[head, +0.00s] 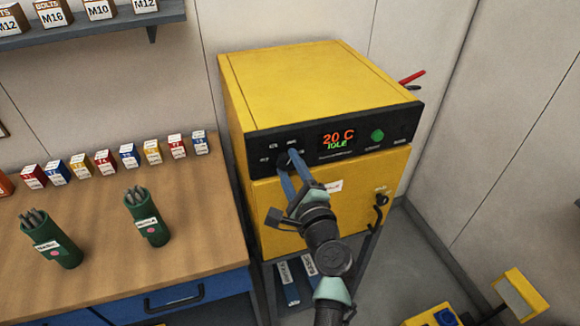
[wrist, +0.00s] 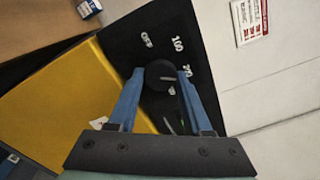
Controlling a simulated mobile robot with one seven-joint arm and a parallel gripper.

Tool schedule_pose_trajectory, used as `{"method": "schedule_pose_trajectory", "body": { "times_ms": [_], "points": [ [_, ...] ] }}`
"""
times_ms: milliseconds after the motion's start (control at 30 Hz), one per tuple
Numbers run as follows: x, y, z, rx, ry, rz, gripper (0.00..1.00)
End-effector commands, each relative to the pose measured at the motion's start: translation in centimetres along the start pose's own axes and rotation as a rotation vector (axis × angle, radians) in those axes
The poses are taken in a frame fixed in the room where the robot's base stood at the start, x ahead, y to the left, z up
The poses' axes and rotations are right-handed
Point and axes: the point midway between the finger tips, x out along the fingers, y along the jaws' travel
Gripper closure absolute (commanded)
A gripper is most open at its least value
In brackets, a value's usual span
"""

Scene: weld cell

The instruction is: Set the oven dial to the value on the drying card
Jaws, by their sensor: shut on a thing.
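The yellow oven (head: 310,85) has a black front panel (head: 375,140) with a display (head: 337,138) reading 20 C, IDLE. Its round black dial (wrist: 160,72) shows in the wrist view, with OFF, 100 and other marks around it, some partly covered. A pale line on the dial points right, roughly toward the mark by the right finger. My gripper (head: 287,163) has its two blue fingers on either side of the dial and is shut on it. A card with red print (wrist: 250,20) is on the pale wall in the wrist view; its text is too small to read.
A green button (head: 377,135) sits right of the display. A door handle (head: 380,203) is below the panel. The wooden bench (head: 110,250) at left holds two green rod canisters (head: 150,222) and a row of small boxes (head: 105,162). A yellow object (head: 435,316) stands at lower right.

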Motion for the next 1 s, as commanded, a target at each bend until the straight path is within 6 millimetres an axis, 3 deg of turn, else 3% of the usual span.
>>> {"method": "schedule_pose_trajectory", "body": {
  "times_ms": [33, 67, 200, 500, 667, 1000],
  "points": [
    [0.0, 0.1, -0.1, 0.000, 0.002, 0.001, 1.00],
    [0.0, 0.1, -0.1, 0.000, 0.002, 0.001, 0.47],
    [0.0, 0.1, -0.1, -0.001, 0.001, 0.001, 0.22],
    [-0.1, 0.0, 0.0, -0.001, 0.000, 0.001, 0.22],
    [-1.0, 0.1, -0.1, -0.003, 0.001, 0.001, 0.22],
    [-7.3, 0.3, -0.2, -0.002, 0.004, 0.001, 0.22]
  ]
}}
